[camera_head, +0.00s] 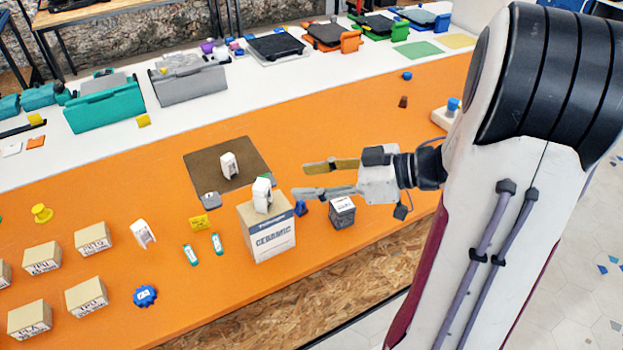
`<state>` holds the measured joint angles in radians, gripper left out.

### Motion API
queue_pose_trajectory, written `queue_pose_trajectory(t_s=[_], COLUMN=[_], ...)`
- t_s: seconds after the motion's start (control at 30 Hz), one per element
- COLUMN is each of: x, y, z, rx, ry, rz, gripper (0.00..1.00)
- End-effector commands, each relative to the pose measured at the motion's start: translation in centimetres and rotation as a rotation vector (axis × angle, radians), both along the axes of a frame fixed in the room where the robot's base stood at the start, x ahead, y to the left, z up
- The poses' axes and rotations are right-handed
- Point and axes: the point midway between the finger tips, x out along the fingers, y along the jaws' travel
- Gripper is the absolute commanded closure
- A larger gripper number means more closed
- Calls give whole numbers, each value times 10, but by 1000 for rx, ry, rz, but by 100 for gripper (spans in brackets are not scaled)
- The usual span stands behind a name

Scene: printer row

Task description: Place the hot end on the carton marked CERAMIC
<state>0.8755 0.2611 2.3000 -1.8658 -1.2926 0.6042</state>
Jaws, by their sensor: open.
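The carton marked CERAMIC (268,238) stands upright on the orange table, a tan-topped box with a white printed front. A small white part (262,195), possibly the hot end, stands on its top. A similar white part (229,165) stands on a dark brown mat (203,165) behind the carton. Another white part (142,233) is on the table to the left; I cannot tell which of these is the hot end. My gripper (301,179) is open and empty, its fingers pointing left, to the right of the carton and apart from the white part on it.
A dark grey box (342,213) and a small blue piece (301,208) sit right of the carton. Several tan cartons (93,237) and a blue knob (145,296) are at left. Printers, such as a teal one (105,103), line the back.

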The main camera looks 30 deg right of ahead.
Motion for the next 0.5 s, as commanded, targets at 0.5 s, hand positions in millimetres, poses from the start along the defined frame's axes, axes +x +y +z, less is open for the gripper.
queue_pose_trajectory(t_s=[0.5], x=[20], y=[-5], z=[6], rx=[-83], ry=[-32], rz=[-65], gripper=[59])
